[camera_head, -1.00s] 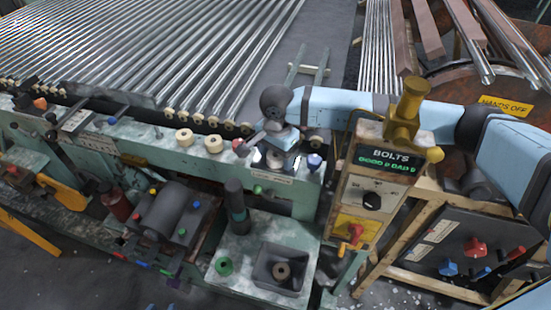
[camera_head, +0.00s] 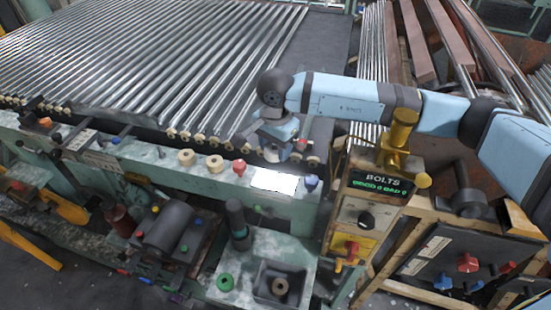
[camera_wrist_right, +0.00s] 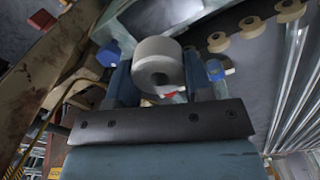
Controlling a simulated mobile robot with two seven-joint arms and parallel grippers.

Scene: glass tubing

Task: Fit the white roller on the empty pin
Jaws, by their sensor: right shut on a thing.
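My right gripper (camera_head: 273,148) is shut on the white roller (camera_head: 272,154), over the back edge of the green bench near the row of cream rollers. In the right wrist view the white roller (camera_wrist_right: 157,65) sits between the jaws, its hole facing the camera. Several cream rollers (camera_wrist_right: 219,42) stand in a row to the upper right there. A blue-ended part (camera_wrist_right: 216,70) shows just right of the held roller. I cannot tell which pin is empty; the gripper covers part of the row. My left gripper is not in view.
Glass tubes (camera_head: 150,60) lie behind. The BOLTS box (camera_head: 368,205) rises at the right.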

